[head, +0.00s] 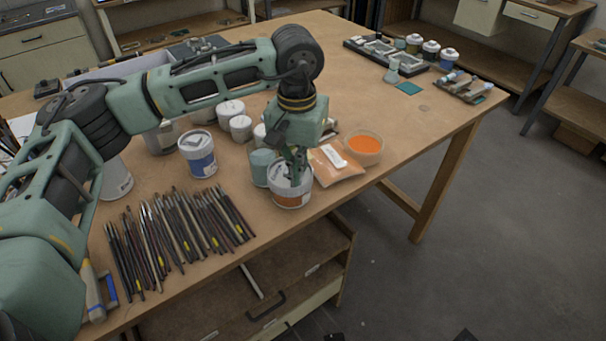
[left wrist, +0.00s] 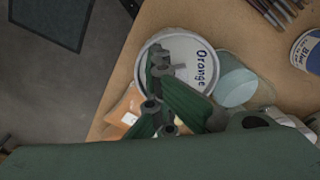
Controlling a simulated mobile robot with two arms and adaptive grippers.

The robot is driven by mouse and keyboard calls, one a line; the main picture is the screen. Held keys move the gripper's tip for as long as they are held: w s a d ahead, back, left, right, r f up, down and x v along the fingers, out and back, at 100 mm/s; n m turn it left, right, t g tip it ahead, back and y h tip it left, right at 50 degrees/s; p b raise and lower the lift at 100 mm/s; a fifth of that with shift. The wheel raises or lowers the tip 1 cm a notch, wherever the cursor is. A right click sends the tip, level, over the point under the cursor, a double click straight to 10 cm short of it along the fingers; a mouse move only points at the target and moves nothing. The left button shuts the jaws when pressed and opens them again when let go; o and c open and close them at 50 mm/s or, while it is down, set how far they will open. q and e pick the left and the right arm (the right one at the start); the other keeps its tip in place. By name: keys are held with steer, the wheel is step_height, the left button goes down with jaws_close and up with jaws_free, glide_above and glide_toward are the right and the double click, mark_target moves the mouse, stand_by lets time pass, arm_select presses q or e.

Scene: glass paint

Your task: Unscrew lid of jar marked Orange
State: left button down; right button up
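The jar marked Orange (head: 291,196) is a white tub with an orange band, upright near the table's front edge. Its pale lid (left wrist: 203,66), with "Orange" written on it, is on the jar in the left wrist view. My left gripper (head: 297,168) points down over the lid; its fingers (left wrist: 162,62) cover part of the lid top. The fingers look close together, but I cannot tell whether they grip or touch anything. They hide part of the lid and rim. My right gripper is not in view.
A teal glass (head: 261,167) stands close to the jar's left. An orange packet (head: 338,168) and an orange bowl (head: 363,147) lie to its right. Several brushes (head: 175,235) and a blue-labelled jar (head: 198,155) are at left.

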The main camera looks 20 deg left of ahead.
arm_select(q)
steer(key=shift+s+a+f+n, duration=0.2)
steer(key=shift+f+n, duration=0.45)
steer(key=shift+n, duration=0.35)
steer(key=shift+d, duration=0.15)
steer(key=c, duration=1.9)
jaws_free()
steer(key=shift+d, duration=0.3)
steer(key=shift+o, duration=0.2)
steer(key=shift+w+a+f, duration=0.1)
steer(key=shift+w+a, duration=0.05)
steer(key=shift+a, duration=0.1)
steer(key=o, duration=0.8)
steer(key=shift+w, duration=0.1)
steer(key=shift+r, duration=0.2)
